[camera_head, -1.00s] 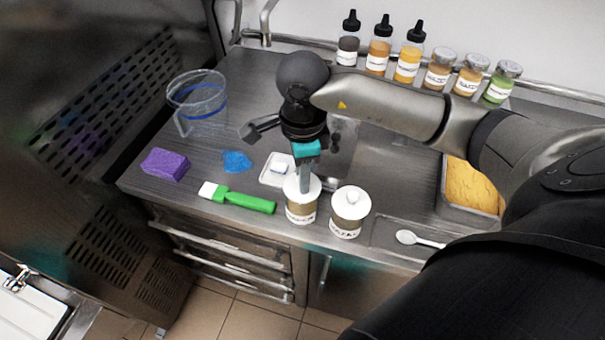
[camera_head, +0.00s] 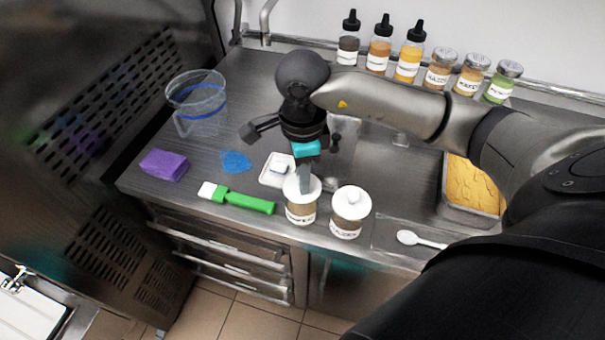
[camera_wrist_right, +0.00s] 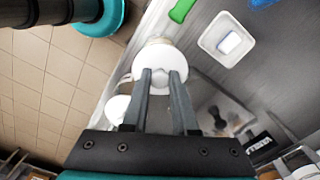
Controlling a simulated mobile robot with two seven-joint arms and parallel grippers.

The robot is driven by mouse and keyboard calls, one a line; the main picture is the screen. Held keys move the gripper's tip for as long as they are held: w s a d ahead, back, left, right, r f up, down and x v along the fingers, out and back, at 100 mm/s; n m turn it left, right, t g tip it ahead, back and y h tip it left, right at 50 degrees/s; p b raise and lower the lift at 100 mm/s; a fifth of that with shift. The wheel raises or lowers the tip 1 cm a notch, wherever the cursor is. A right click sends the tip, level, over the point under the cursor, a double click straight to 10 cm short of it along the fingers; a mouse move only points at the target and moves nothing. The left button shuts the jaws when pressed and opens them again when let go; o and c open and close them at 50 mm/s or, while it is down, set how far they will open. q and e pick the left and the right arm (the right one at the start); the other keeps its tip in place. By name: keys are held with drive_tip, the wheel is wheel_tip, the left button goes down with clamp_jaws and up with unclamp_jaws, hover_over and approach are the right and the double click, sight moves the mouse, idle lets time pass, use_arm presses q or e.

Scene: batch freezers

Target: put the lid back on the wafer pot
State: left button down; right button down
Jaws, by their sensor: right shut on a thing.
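Two white-lidded pots with tan bands stand side by side near the counter's front edge; I cannot read their labels surely. My right gripper (camera_head: 304,184) points down over the left pot (camera_head: 300,212). Its fingers are shut on the knob of that pot's round white lid (camera_head: 313,189). In the right wrist view the lid (camera_wrist_right: 154,61) lies under the fingertips (camera_wrist_right: 161,76). The lid is level over the pot's mouth; I cannot tell whether it is fully seated. The right pot (camera_head: 348,220) has its knobbed lid on. My left gripper is not in view.
A purple sponge (camera_head: 164,165) and clear jug (camera_head: 197,98) are farther left. A white spoon (camera_head: 420,239) lies right. Bottles and jars line the back.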

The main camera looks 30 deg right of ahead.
drive_tip(key=shift+f+b, duration=0.2)
drive_tip(key=shift+b, duration=0.35)
idle(0.9)
drive_tip(key=shift+c, duration=0.6)
unclamp_jaws()
drive_tip(key=shift+r, duration=0.1)
drive_tip(key=shift+r+p, duration=2.3)
drive_tip(key=shift+r, duration=1.2)
clamp_jaws()
